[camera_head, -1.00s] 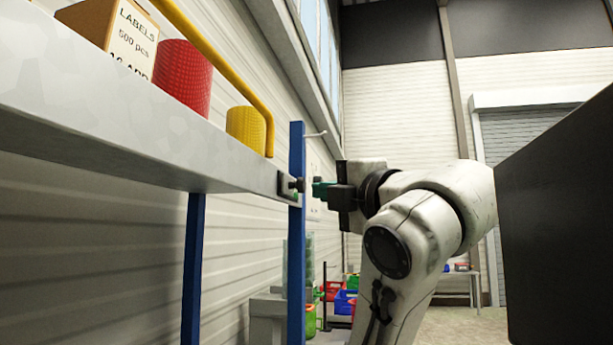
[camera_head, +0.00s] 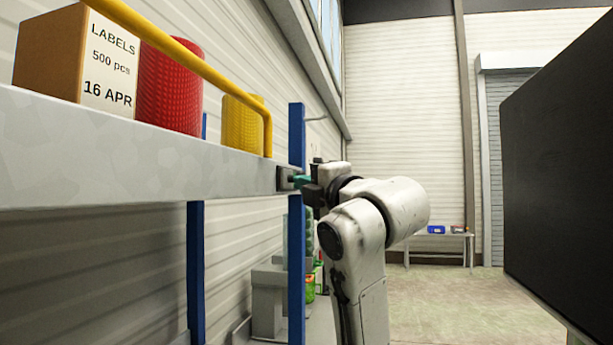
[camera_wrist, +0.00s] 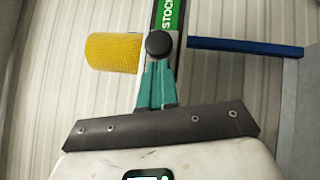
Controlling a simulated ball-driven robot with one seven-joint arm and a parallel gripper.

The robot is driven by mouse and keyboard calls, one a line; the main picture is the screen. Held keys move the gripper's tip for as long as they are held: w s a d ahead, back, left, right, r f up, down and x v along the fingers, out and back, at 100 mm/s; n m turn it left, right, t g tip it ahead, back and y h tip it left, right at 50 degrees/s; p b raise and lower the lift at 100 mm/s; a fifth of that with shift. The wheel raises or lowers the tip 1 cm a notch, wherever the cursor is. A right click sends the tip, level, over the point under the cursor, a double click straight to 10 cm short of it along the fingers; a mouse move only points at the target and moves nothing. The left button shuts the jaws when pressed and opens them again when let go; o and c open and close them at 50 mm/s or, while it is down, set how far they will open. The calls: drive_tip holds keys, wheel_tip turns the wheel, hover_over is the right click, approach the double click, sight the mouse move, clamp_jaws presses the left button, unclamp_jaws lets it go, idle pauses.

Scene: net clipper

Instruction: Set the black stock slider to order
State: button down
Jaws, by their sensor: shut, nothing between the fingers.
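The stock slider has a round black knob (camera_wrist: 159,44), seen in the wrist view against a strip with a green label (camera_wrist: 170,14) reading "STOCK". The word "order" is not visible. In the head view the slider's dark plate (camera_head: 283,179) sits on the end of the shelf edge; its knob is hidden there or too small to tell. My gripper (camera_wrist: 158,68) is shut, with its teal fingertips right at the knob's lower side in the wrist view. I cannot tell whether they touch it. In the head view my gripper (camera_head: 301,181) is close to the plate.
The grey shelf (camera_head: 140,165) holds a labels box (camera_head: 65,55), a red roll (camera_head: 170,90) and a yellow roll (camera_head: 242,122) behind a yellow rail (camera_head: 195,65). A blue post (camera_head: 297,260) stands beside my arm. A dark panel (camera_head: 560,180) is at right; floor between is clear.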

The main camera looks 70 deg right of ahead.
drive_tip(key=shift+d, duration=0.25)
drive_tip(key=d, duration=0.7)
drive_tip(key=shift+w+d, duration=0.2)
drive_tip(key=shift+w, duration=0.1)
